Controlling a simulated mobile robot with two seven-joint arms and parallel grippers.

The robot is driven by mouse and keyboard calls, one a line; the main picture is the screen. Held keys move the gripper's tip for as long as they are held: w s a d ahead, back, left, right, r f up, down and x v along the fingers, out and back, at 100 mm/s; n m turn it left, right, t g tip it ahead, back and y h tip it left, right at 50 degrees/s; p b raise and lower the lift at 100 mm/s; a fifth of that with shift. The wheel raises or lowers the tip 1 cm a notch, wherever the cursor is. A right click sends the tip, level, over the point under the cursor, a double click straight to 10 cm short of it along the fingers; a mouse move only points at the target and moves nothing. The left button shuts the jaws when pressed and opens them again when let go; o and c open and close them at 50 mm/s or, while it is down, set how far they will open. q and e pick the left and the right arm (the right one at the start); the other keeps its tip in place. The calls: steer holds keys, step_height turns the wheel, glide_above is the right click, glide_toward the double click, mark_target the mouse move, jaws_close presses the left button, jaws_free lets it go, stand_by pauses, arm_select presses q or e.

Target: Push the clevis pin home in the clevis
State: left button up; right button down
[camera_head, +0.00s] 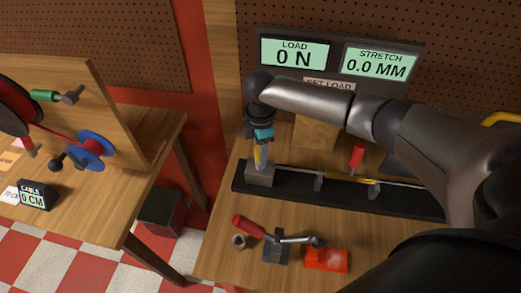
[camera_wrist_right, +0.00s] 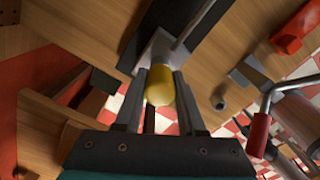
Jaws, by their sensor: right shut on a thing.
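My right gripper (camera_head: 260,158) points down over the left end of the black test bed. It is shut on the yellow head of the clevis pin, which shows between both fingers in the right wrist view (camera_wrist_right: 160,86). The clevis (camera_head: 260,175) is a grey block at the left end of the bed and also shows in the right wrist view (camera_wrist_right: 150,55). The pin head is right at the clevis, but how deep the pin sits is hidden. My left gripper is not in view.
The black bed (camera_head: 412,205) carries a thin rod running right. A red-handled clamp (camera_head: 275,245), a small nut (camera_head: 239,241) and a red block (camera_head: 327,260) lie in front. Displays (camera_head: 340,60) behind read 0 N and 0.0 MM. A second table (camera_head: 100,200) stands left.

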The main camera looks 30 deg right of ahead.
steer(key=shift+f, duration=0.2)
steer(key=shift+c, duration=2.1)
jaws_free()
